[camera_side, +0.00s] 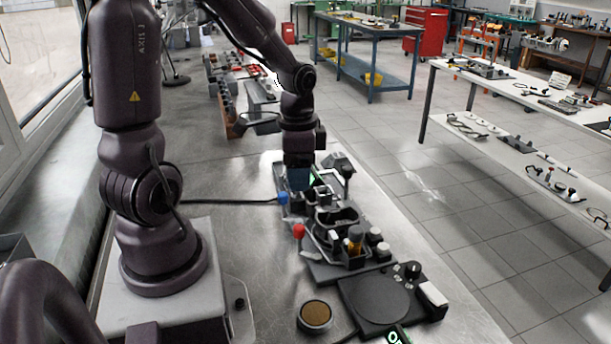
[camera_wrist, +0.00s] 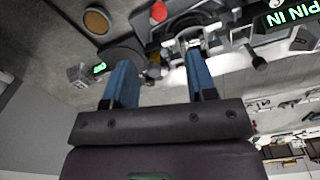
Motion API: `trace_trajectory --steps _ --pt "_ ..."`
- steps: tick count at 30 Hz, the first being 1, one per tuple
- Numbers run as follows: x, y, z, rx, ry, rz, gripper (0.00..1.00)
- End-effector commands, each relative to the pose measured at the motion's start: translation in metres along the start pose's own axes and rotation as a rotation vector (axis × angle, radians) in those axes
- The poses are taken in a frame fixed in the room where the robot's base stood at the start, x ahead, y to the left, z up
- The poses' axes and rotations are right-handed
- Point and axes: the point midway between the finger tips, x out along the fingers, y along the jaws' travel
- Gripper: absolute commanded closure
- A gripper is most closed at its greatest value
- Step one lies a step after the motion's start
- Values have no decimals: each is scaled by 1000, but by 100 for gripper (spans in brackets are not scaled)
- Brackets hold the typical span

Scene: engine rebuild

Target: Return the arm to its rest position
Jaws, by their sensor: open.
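My gripper (camera_side: 299,178) points down over the far end of the dark engine fixture (camera_side: 330,270) in the side view. Its blue fingers are low among the fixture's parts there; whether they touch anything cannot be told. In the wrist view my gripper (camera_wrist: 162,65) shows two blue fingers spread apart with nothing held between them. A red knob (camera_side: 299,231) and a blue knob (camera_side: 282,197) stand on the fixture's left side. The red knob (camera_wrist: 158,12) also shows at the top of the wrist view.
A dark plate with a round disc (camera_side: 379,299) lies at the bench's near end, beside a brown-topped round cup (camera_side: 314,316). A green-lettered display (camera_wrist: 292,16) reads "PIN IN" in the wrist view.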

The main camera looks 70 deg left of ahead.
Motion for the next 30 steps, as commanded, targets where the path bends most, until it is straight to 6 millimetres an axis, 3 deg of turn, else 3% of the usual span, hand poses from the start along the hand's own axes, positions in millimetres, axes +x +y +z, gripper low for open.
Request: trace_trajectory --steps 5,10,17,21,30 --pt "0 0 0 -20 -2 1 48" --pt "-2 3 12 -193 -33 14 48" --pt "-48 26 15 -382 48 -83 48" --pt "-83 53 15 -421 175 -115 48" --pt "-138 108 19 -281 461 -65 48"
